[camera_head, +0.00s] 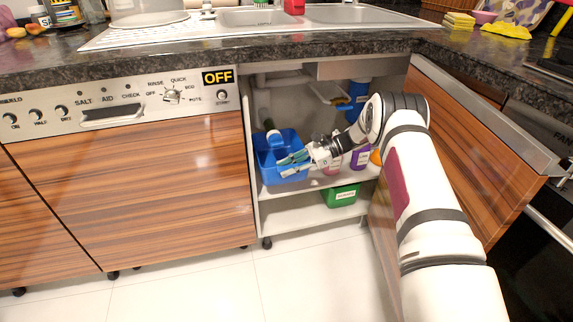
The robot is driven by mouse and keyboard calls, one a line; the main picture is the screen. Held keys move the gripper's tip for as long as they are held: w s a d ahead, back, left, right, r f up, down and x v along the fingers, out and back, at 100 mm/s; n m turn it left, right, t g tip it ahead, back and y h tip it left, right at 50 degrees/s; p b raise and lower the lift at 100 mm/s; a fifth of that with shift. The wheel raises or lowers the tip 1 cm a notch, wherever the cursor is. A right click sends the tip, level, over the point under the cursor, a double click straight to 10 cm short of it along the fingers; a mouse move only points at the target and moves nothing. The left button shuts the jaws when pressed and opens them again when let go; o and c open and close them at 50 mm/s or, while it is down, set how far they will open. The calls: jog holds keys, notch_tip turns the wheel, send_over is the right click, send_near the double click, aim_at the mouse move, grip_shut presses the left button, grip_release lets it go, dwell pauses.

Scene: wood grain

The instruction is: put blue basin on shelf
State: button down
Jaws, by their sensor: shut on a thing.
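The blue basin (267,168) is inside the open cupboard under the sink, at the left end of the upper shelf (312,184). It looks upright, and some items show inside it. My gripper (291,165) reaches in from the right and is shut at the basin's right side, with its fingers over the basin's near right wall. Whether the basin touches the shelf is hard to tell. My arm hides part of the shelf's right side.
A green box (341,196) stands on the lower shelf. A purple bottle (360,158) and other bottles stand right of my gripper. The open cupboard door (480,140) is at the right. The dishwasher front (130,170) is at the left. The counter edge (200,55) runs above.

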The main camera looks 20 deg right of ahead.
notch_tip(320, 180, down, 7)
jog(key=b, duration=0.4)
jog(key=shift+r, duration=0.15)
jog(key=shift+w+f, duration=0.1)
jog(key=shift+f, duration=0.45)
dwell(0.6)
jog(key=c, duration=1.3)
grip_release()
jog(key=shift+c, duration=0.2)
